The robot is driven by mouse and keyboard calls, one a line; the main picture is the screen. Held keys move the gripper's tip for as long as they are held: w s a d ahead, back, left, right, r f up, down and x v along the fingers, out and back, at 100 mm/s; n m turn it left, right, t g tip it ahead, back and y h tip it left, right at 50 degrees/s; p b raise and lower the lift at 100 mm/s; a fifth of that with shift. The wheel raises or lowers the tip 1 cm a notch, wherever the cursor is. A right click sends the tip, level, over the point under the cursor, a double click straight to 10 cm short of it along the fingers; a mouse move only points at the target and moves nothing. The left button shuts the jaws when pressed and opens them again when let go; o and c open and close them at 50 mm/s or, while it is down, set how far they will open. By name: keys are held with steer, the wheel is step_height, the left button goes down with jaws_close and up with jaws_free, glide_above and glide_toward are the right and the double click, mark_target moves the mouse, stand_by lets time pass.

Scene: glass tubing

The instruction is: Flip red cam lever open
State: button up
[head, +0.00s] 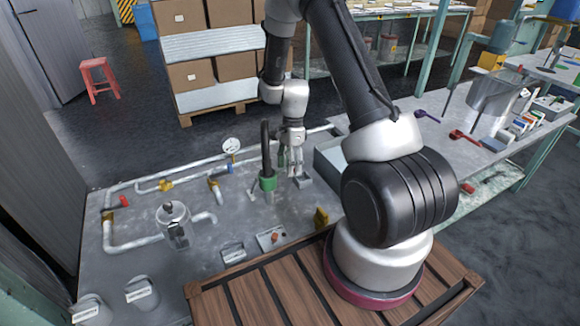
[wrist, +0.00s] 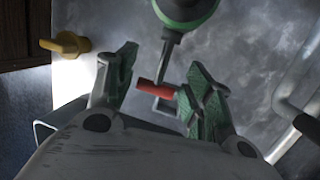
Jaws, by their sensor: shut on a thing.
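The red cam lever (wrist: 155,88) is a short red bar below a green collar (wrist: 184,10) in the wrist view. The collar also shows in the head view as a green fitting (head: 268,183) with a dark upright tube (head: 266,148). My gripper (head: 296,170) points down just right of this fitting. In the wrist view my gripper (wrist: 157,92) has one green-padded finger at each end of the red lever and is shut on it. A grey bracket shows just below the lever. I cannot make out the lever in the head view, and its exact angle is unclear.
A yellow handle (wrist: 65,44) shows at the left in the wrist view. In the head view a grey tray (head: 328,165) stands right of my gripper.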

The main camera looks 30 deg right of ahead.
steer(key=shift+s, duration=0.1)
steer(key=o, duration=1)
steer(key=shift+r, duration=0.1)
steer(key=v, duration=1.1)
steer(key=shift+d+r, duration=0.1)
steer(key=shift+r, duration=0.3)
